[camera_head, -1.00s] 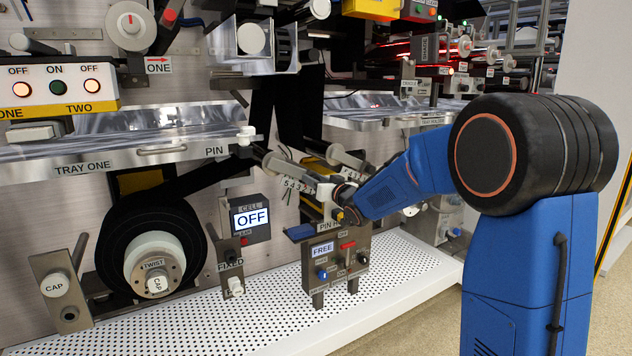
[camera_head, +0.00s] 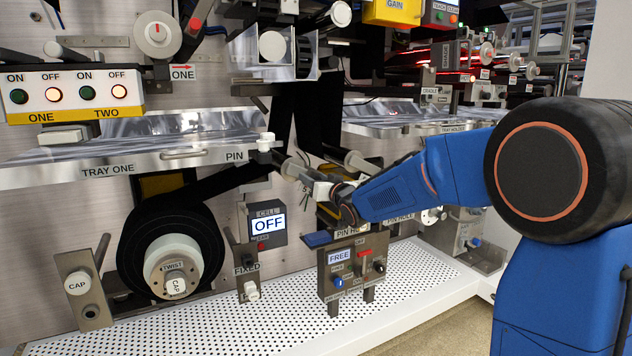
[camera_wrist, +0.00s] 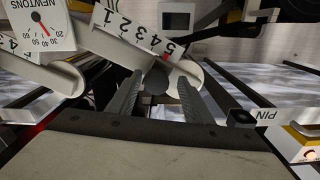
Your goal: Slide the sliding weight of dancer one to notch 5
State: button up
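The dancer's number plate (camera_wrist: 137,36), marked 1 to 5, shows in the wrist view. A small red mark (camera_wrist: 166,57) sits at its edge by the 5. A dark rounded knob (camera_wrist: 156,78), seemingly the sliding weight, lies just below this mark. My gripper (camera_wrist: 160,80) has its fingers apart, one on each side of the knob; I cannot tell whether either touches it. In the head view my gripper (camera_head: 343,200) is at the dancer arm (camera_head: 304,174), and my wrist largely hides the plate and weight.
A newtons dial (camera_wrist: 42,24) is close by at upper left in the wrist view. The PIN part (camera_wrist: 243,117) is at right. In the head view the FREE control box (camera_head: 350,265) stands below my gripper, with the CELL box (camera_head: 267,223) to its left. The perforated shelf (camera_head: 290,312) is largely clear.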

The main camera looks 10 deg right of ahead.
jog(key=v, duration=1.7)
jog(key=shift+s, duration=0.15)
jog(key=shift+d, duration=0.1)
jog(key=s+d+f+m+g+h, duration=0.1)
jog(key=s+d+f+g+h, duration=0.2)
jog(key=s+d+f, duration=0.35)
jog(key=s+d+f+m+g+h, duration=0.2)
jog(key=s+d+f+h, duration=0.1)
jog(key=s, duration=0.6)
jog(key=s+f+g, duration=0.3)
jog(key=s+f, duration=0.1)
jog(key=s, duration=0.7)
jog(key=s+a+f+n+g, duration=0.1)
jog(key=s+f+g, duration=0.3)
jog(key=s, duration=0.7)
jog(key=shift+s+f, duration=0.35)
jog(key=shift+f, duration=0.5)
